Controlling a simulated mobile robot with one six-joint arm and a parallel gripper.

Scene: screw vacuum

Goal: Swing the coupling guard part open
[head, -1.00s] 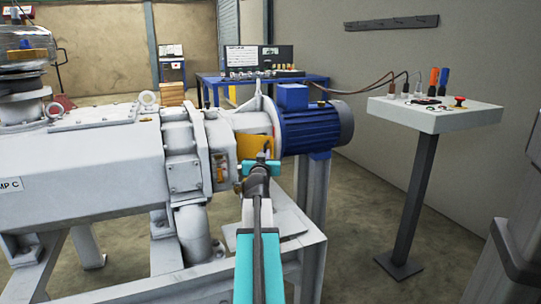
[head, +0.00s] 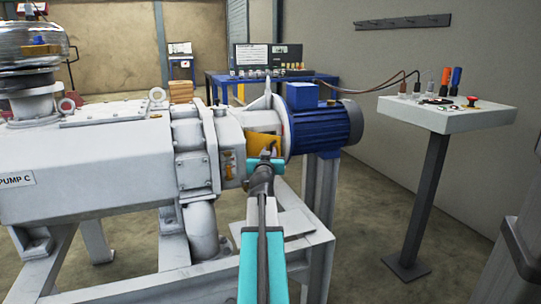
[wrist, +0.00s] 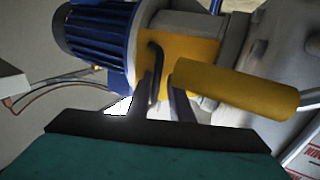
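The yellow coupling guard (head: 261,144) sits between the grey pump (head: 90,165) and the blue motor (head: 325,122). In the wrist view the guard (wrist: 190,48) is a yellow panel with a dark bent handle (wrist: 153,60). My gripper (head: 265,153) is in front of the guard in the head view and hides part of it. In the wrist view my gripper's fingers (wrist: 161,85) are apart, with the lower part of the handle showing between them. I cannot tell whether either finger touches it.
A yellow cylinder (wrist: 240,88) lies close to the right finger in the wrist view. The pump's grey frame (head: 300,240) is below. A control stand (head: 445,115) is at the right, and a blue workbench (head: 265,78) is behind. Open floor lies between the motor and the stand.

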